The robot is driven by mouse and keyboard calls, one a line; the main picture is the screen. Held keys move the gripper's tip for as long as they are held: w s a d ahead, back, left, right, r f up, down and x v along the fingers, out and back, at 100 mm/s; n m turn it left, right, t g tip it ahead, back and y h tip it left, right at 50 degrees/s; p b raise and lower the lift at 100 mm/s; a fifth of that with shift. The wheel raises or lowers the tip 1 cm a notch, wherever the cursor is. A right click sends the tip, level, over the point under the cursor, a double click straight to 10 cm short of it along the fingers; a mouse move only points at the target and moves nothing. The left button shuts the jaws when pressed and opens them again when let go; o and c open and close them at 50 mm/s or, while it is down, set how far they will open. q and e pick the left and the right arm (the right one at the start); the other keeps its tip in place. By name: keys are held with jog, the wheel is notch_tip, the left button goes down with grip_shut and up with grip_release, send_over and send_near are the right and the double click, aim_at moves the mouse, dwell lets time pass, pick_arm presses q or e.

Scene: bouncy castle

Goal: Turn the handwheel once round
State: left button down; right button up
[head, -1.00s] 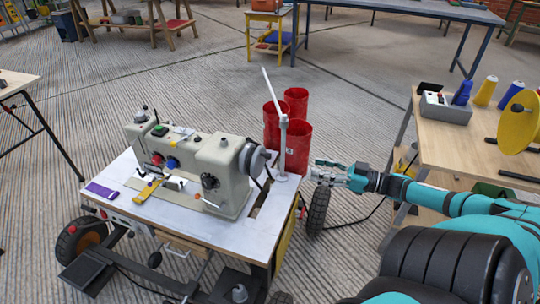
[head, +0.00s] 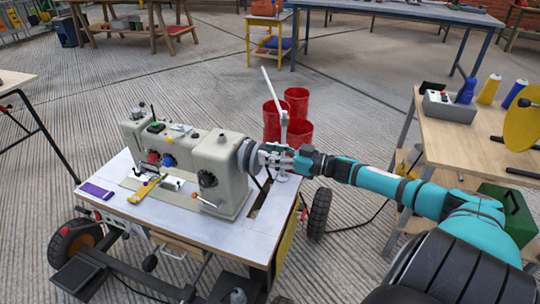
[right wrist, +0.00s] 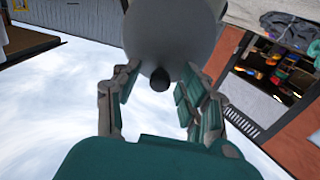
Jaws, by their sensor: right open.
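The handwheel (head: 248,158) is the grey disc on the right end of the beige sewing machine (head: 192,166), which stands on a white-topped table. My right gripper (head: 265,157) reaches in from the right and is at the handwheel's outer face. My left gripper is not in view.
A white thread stand (head: 283,115) rises just behind my right gripper. Red bins (head: 271,122) stand on the floor beyond. A wooden table (head: 478,139) with thread cones and a yellow disc is at the right. A purple item (head: 96,190) lies on the sewing table's left part.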

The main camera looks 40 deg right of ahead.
jog(key=shift+w, duration=0.1)
jog(key=shift+c, duration=0.4)
grip_shut()
